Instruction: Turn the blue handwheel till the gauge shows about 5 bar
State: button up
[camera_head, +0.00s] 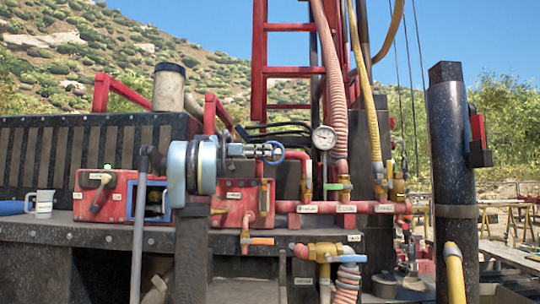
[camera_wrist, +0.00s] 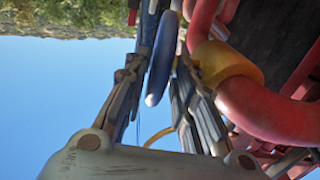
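The blue handwheel (camera_head: 274,152) stands on the red pipework at the middle of the head view. In the wrist view the handwheel (camera_wrist: 162,58) shows nearly edge-on, its rim between my two fingers. My gripper (camera_head: 262,150) reaches it from the left, with its fingers close together. In the wrist view my gripper (camera_wrist: 160,62) has a finger close on either side of the rim and looks shut on it; the exact contact is partly hidden. The round white gauge (camera_head: 324,137) faces the camera right of the handwheel; its dial is too small to read.
A red pipe with a yellow-brown fitting (camera_wrist: 228,65) runs close to the right of my fingers. A red manifold (camera_head: 340,208) with labels lies below the handwheel. A ribbed hose (camera_head: 333,80) hangs behind the gauge. A blue-handled valve (camera_head: 348,258) sits lower down. Open sky is to the left in the wrist view.

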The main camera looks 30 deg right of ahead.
aim_at(273, 151)
jog(key=shift+x, duration=1.7)
jog(key=shift+c, duration=0.6)
grip_shut()
jog(key=shift+t+y, duration=0.4)
jog(key=shift+y, duration=0.1)
